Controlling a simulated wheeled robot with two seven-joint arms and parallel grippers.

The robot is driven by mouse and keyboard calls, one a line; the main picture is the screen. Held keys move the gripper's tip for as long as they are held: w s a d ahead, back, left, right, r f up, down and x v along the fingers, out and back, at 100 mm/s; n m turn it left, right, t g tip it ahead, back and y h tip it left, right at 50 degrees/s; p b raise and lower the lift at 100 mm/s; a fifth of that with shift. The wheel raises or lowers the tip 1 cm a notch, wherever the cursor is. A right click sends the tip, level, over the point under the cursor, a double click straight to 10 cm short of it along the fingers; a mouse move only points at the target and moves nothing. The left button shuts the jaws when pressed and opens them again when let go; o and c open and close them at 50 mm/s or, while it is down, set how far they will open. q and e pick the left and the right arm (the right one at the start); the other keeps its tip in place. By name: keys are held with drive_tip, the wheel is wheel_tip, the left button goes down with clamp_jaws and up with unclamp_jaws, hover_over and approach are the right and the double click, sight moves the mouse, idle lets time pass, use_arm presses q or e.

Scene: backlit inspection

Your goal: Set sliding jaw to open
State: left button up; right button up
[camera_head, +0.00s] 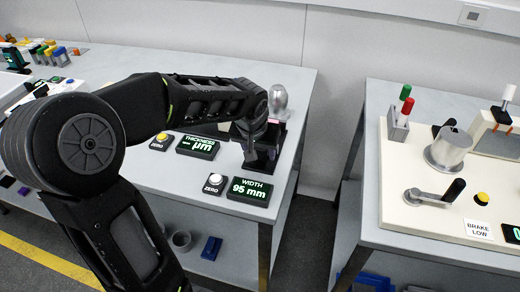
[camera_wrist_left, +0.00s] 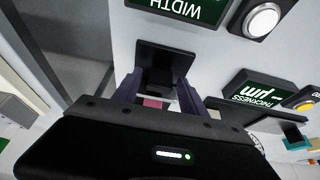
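The width gauge shows a green display (camera_head: 250,190) reading "95 mm". Beside it, a dark block (camera_head: 268,160) stands at the table's right edge, partly hidden by my left gripper (camera_head: 262,143). In the left wrist view, a black plate with a narrower black stem (camera_wrist_left: 158,78), which may be the sliding jaw, shows ahead of my left gripper (camera_wrist_left: 160,92). The two purplish fingers stand apart, one on each side of the stem; I see no clear contact. A small pink piece (camera_wrist_left: 152,103) shows between the fingers. My right gripper is in neither view.
The thickness display (camera_head: 197,147), a yellow button (camera_head: 162,137) and a white button (camera_head: 217,179) are nearby. A silvery rounded object (camera_head: 278,97) stands behind the gripper. A gap separates this table from the right bench, which holds a crank (camera_head: 435,192) and a metal cylinder (camera_head: 449,148).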

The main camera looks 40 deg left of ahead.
use_arm(q)
drive_tip(key=shift+o, duration=0.3)
drive_tip(key=shift+r, duration=0.1)
drive_tip(key=a+v, duration=0.1)
drive_tip(key=v, duration=0.6)
drive_tip(key=shift+d+r, duration=0.25)
drive_tip(key=shift+d, duration=0.3)
drive_tip(key=shift+s, duration=0.15)
